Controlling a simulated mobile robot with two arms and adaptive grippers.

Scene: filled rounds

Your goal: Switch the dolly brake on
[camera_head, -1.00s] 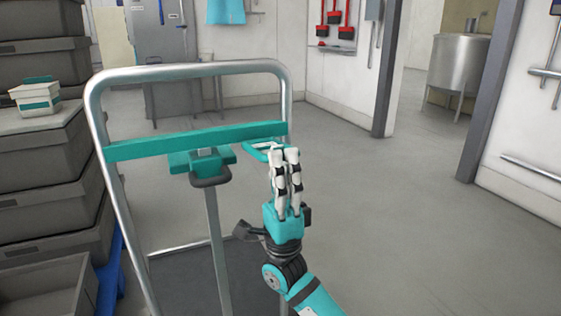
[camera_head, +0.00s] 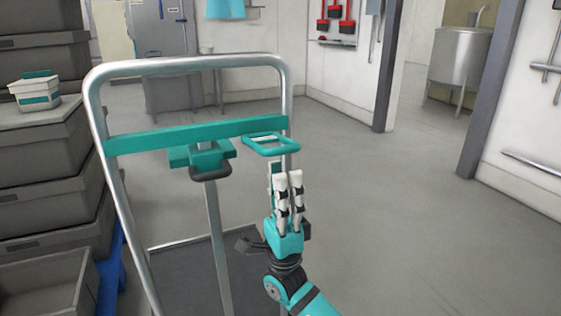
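The dolly's metal handle frame (camera_head: 188,66) stands upright in front of me, with a teal crossbar (camera_head: 130,141) across it. Below the crossbar a teal bracket (camera_head: 190,156) carries a dark grey looped handle (camera_head: 211,172). A teal loop (camera_head: 271,144) sticks out at the frame's right post. Which of these is the brake I cannot tell. My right gripper (camera_head: 289,177) points up just below the teal loop, apart from the dark handle. Its two white fingers are close together with nothing visible between them. My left gripper is not in view.
The dolly's dark deck (camera_head: 190,268) lies low behind the frame. Stacked grey crates (camera_head: 45,150) stand close on the left, with a small white and teal tub (camera_head: 34,92) on top. The floor (camera_head: 400,220) to the right is clear.

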